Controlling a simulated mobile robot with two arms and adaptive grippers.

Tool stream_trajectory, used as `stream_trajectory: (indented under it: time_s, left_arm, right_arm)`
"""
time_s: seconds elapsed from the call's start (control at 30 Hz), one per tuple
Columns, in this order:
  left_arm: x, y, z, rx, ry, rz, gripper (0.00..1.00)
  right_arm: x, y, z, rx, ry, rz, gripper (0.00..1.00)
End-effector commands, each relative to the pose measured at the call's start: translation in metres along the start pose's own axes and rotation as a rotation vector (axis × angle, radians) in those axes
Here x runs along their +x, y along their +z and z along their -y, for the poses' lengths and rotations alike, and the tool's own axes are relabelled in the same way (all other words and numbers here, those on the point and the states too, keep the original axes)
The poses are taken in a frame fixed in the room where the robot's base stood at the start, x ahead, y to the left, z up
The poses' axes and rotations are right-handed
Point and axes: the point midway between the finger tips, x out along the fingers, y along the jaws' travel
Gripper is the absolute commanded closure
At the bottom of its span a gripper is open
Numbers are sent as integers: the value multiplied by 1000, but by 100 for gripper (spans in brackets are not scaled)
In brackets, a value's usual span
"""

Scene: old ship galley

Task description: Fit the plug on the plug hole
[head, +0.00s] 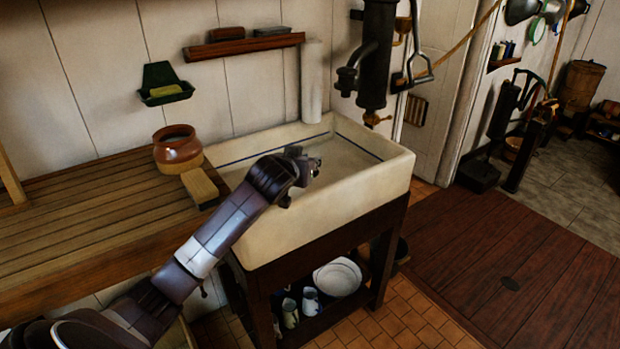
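The cream sink (350,195) stands in a dark wooden frame in the middle of the view. My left arm reaches in from the lower left, across the sink's near left corner. My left gripper (307,178) is over the near side of the sink. It is small and seen from behind, so I cannot tell if it is open or shut or holds anything. I cannot make out the plug or the plug hole; the near part of the basin floor is hidden by the front wall and my arm. My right gripper is not in view.
A slatted wooden drainboard (95,215) adjoins the sink on the left, with a brown jar (177,155) and a wooden block (200,187). A dark pump (376,55) hangs above the sink's back right. A plate (338,277) and jugs stand below. Floor at right is open.

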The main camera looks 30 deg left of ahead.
Motion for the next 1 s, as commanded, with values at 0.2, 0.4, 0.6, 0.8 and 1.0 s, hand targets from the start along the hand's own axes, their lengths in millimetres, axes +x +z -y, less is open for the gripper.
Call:
stream_trajectory:
  time_s: [0.2,0.4,0.6,0.8,1.0]
  left_arm:
    - [8,18,0,0,0,0,100]
    - [19,46,0,1,0,2,100]
    - [23,55,0,0,1,-2,100]
    - [23,56,0,0,1,-2,100]
    - [24,59,0,1,0,0,71]
  right_arm:
    - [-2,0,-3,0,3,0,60]
    - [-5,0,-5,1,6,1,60]
    - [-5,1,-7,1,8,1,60]
    - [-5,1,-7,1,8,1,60]
    - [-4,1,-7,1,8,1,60]
